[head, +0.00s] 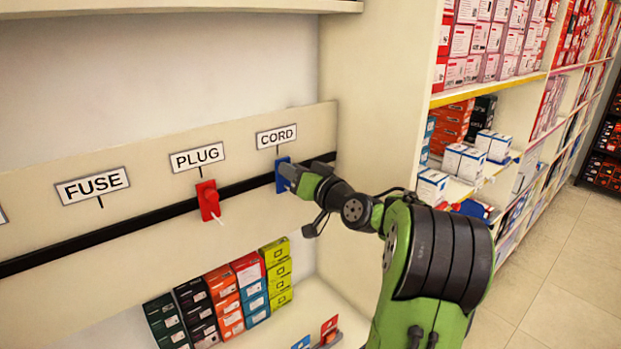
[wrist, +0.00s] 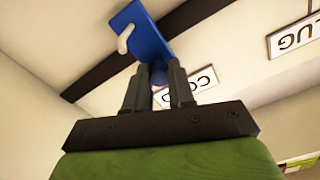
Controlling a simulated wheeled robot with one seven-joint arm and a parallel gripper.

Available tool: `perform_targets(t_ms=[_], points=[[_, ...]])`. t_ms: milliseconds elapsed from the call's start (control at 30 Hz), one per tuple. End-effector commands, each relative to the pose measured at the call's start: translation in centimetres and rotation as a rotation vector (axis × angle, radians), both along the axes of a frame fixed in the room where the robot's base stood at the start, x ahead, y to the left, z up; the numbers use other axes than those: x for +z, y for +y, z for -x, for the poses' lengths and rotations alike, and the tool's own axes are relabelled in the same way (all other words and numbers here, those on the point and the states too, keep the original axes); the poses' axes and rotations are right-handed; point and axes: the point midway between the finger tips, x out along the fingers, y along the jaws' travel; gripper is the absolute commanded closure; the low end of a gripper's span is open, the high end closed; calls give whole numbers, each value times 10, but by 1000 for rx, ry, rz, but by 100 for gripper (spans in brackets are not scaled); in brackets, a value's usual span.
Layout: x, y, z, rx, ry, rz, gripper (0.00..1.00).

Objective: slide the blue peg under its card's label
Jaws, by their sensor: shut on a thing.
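The blue peg (head: 283,175) is a flat blue plate on the black rail (head: 240,187), just below the CORD label (head: 276,136). In the wrist view, the blue peg (wrist: 142,38) shows a white hook, and its round knob is between my fingers. My gripper (wrist: 159,76) is shut on that knob. In the head view, my gripper (head: 294,174) reaches the peg from the right and covers part of it. The blue card (head: 301,343) is at the bottom edge of the head view, mostly cut off; its print is unreadable.
A red peg (head: 208,200) sits on the rail below the PLUG label (head: 197,157). The FUSE label (head: 92,186) is farther left, with bare rail below it. Stacked boxes (head: 225,304) stand on the shelf below. A side panel (head: 376,100) closes the bay at right.

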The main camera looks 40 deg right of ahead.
Motion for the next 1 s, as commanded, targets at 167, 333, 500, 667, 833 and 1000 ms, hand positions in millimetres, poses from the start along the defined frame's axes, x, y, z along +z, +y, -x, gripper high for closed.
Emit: perform_targets(t_ms=[167,333,500,667,833,1000], points=[[0,6,0,-1,-1,-1,100],[1,6,0,-2,1,-2,100],[1,6,0,-3,1,-1,54],[1,5,0,-3,1,-1,51],[0,5,3,-5,2,-1,51],[-2,7,37,-11,3,2,51]])
